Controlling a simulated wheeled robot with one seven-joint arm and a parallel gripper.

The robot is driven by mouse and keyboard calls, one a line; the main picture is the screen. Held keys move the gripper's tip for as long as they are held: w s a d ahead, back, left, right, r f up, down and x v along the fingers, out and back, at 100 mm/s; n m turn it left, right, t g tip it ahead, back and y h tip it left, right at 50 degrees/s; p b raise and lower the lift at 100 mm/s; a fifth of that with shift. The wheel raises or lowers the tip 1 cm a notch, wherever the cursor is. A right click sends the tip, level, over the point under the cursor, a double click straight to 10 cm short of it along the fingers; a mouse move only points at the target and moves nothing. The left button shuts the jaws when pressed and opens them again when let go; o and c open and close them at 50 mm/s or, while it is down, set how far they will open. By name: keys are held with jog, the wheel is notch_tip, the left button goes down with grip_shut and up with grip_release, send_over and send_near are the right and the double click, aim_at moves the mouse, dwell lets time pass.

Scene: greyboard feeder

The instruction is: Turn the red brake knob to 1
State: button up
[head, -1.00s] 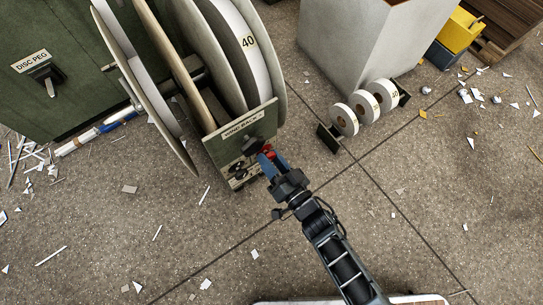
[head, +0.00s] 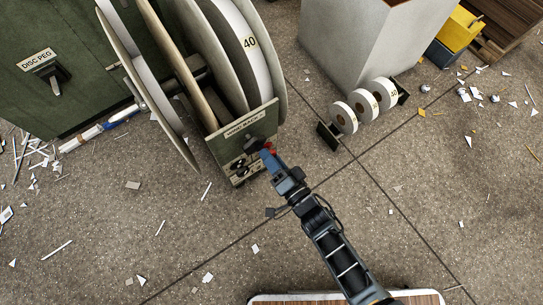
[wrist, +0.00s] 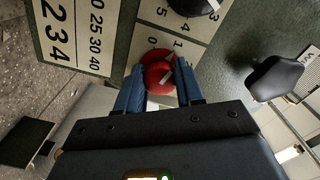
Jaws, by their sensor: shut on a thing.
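The red brake knob (wrist: 158,77) sits on the light dial plate of the green machine panel. It also shows, partly hidden by my fingers, in the head view (head: 271,147). My gripper (wrist: 160,85) has one blue finger on each side of the knob and is shut on it. In the head view my gripper (head: 268,155) reaches the lower right of the panel. Printed 0 and 1 stand just above the knob in the wrist view. A pale mark on the knob slants up and right, roughly toward the 1; its exact setting is hard to tell.
A black knob (wrist: 193,4) is above the red one, and a black handle (wrist: 275,78) stands out to the right. A number plate (wrist: 85,30) is at upper left. White rolls (head: 362,103) lie on a stand right of the machine. Scraps litter the open floor.

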jog(key=o, duration=1)
jog(key=shift+o, duration=0.2)
jog(key=p+v, duration=0.2)
jog(key=v, duration=0.5)
jog(key=shift+s+d, duration=0.25)
jog(key=shift+s, duration=0.1)
